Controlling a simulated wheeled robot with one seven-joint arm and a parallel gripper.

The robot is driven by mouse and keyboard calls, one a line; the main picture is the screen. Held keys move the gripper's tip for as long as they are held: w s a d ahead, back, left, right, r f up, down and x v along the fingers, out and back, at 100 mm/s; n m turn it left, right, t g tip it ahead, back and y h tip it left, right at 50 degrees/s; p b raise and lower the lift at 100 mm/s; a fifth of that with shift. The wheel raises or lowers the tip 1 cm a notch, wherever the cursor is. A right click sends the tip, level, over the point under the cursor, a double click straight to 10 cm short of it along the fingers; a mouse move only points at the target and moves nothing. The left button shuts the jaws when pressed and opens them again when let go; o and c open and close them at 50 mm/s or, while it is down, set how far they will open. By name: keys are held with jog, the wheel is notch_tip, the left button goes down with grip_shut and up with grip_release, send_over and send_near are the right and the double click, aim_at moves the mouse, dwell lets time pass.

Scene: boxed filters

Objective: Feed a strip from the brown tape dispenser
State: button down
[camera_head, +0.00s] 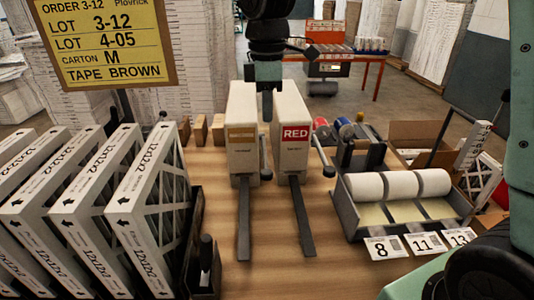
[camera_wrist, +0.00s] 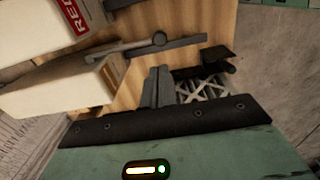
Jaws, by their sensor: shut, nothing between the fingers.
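The brown tape dispenser (camera_head: 242,135) is the left of two tall cream boxes on the wooden bench, with a tan label band. A lever with a dark round knob (camera_head: 266,174) is on its right side, and a flat dark tongue (camera_head: 244,220) runs forward from its base. My gripper (camera_head: 267,115) is above and between the two boxes, pointing down, shut and empty. In the wrist view, my closed fingers (camera_wrist: 156,88) appear beside a cream box (camera_wrist: 58,92), apparently the brown dispenser, and below a lever knob (camera_wrist: 160,40). Contact cannot be told.
The red-labelled dispenser (camera_head: 290,135) stands close on the right, with its own lever. Boxed filters (camera_head: 125,210) fill the left. A tray with white label rolls (camera_head: 400,185) and number cards stands at right. An order sign (camera_head: 100,40) reads TAPE BROWN.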

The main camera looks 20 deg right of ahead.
aim_at(267, 172)
notch_tip(267, 172, down, 14)
jog(key=p, duration=0.4)
dwell(0.3)
jog(key=shift+f, duration=0.2)
